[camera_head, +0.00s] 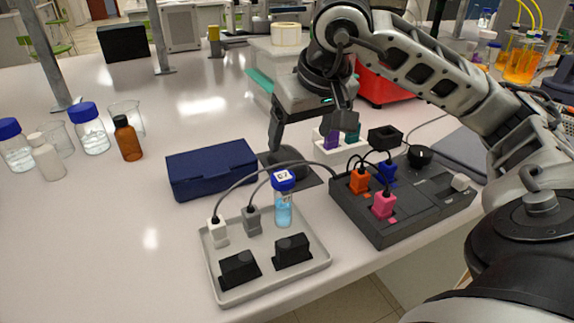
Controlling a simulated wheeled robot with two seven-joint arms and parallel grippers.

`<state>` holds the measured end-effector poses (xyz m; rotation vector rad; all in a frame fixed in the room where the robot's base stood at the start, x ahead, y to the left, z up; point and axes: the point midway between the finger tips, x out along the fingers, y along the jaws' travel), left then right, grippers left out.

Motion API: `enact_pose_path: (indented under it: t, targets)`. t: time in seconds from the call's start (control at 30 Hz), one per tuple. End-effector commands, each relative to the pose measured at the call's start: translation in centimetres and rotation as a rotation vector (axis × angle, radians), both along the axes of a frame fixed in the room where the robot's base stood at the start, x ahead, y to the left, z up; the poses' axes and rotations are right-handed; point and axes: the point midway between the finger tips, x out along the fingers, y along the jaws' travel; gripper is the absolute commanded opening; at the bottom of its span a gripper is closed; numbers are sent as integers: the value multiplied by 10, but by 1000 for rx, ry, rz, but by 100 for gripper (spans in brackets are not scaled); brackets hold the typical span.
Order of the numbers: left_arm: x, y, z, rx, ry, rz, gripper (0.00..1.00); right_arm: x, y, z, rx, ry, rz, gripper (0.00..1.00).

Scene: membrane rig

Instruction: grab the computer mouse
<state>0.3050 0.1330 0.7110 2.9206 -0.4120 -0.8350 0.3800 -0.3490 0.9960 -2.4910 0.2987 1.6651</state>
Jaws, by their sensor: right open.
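The dark computer mouse (287,157) sits on a dark mat (308,180) in the middle of the bench, just right of the navy case. My right gripper (308,140) points down from above, its two fingers spread wide and empty. Its left finger hangs just over the mouse's upper left side, and the other finger is off to the right, near the white holder with coloured plugs. I cannot tell whether the left finger touches the mouse. The mouse's lower front is partly hidden by cables. My left gripper does not show.
A navy case (212,168) lies left of the mat. A grey tray (268,291) with plugs, black blocks and a blue-capped vial (283,205) stands in front. A dark control box (410,210) with coloured plugs is at right. Bottles and beakers stand at far left.

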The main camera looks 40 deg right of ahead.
Motion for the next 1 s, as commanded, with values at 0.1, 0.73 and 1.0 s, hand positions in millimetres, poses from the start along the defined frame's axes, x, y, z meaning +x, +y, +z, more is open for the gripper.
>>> enact_pose_path:
  t: [0.1,0.73,1.0]
  targets:
    - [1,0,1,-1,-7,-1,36,4,-1,-10,0,0,0,79]
    - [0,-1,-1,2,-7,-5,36,30,1,-59,1,0,0,79]
    - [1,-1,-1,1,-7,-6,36,30,1,-58,2,0,1,35]
